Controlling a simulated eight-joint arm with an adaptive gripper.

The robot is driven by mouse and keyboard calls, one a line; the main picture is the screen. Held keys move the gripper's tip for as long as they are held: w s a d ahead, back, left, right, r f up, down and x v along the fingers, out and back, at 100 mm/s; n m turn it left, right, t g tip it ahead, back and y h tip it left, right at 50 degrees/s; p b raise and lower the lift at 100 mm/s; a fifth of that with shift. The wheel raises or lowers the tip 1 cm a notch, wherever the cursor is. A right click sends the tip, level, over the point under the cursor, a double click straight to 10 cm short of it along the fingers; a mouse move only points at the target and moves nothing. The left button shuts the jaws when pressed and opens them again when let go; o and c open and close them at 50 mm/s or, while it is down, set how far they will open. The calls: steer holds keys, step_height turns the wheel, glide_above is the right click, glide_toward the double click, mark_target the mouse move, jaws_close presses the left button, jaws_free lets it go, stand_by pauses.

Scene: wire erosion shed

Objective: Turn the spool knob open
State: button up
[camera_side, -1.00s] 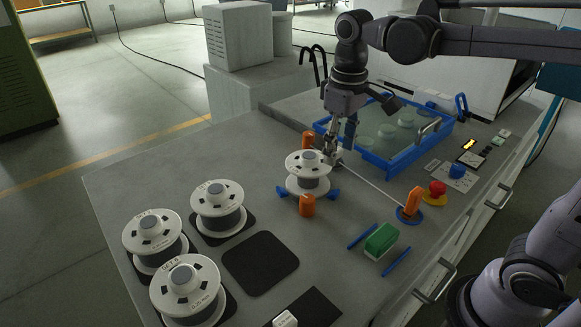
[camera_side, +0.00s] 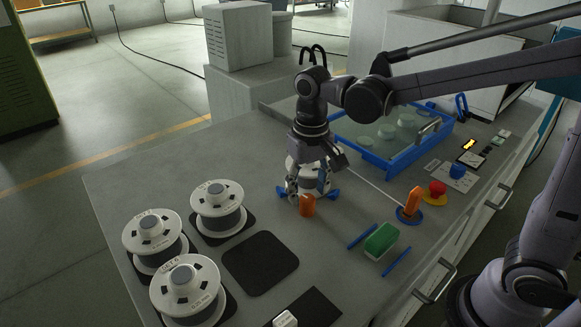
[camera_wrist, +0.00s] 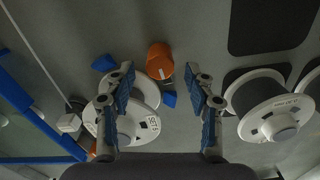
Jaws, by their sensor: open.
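My gripper (camera_side: 309,194) points down, open, over the mounted white spool (camera_side: 297,172), and hides most of it in the side view. An orange knob (camera_side: 307,207) stands at the near side of this spool. In the wrist view the orange knob (camera_wrist: 159,58) shows just past the gap between the fingertips of my gripper (camera_wrist: 160,74). Contact is not visible. The spool (camera_wrist: 145,124) lies partly behind the left finger. A second orange piece (camera_wrist: 93,151) is mostly hidden there. An orange lever (camera_side: 413,201) stands on a blue disc at the right.
Several white spools (camera_side: 217,203) stand on dark pads at the left. A green block (camera_side: 381,238) lies between blue rails. A blue-framed tank (camera_side: 396,162) is behind. A red button (camera_side: 437,188) is at the right. A thin wire (camera_side: 377,187) runs near the lever. An empty dark pad (camera_side: 260,264) lies in front.

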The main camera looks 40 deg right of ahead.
mark_target(307, 198)
steer(key=shift+f, duration=1.85)
jaws_close()
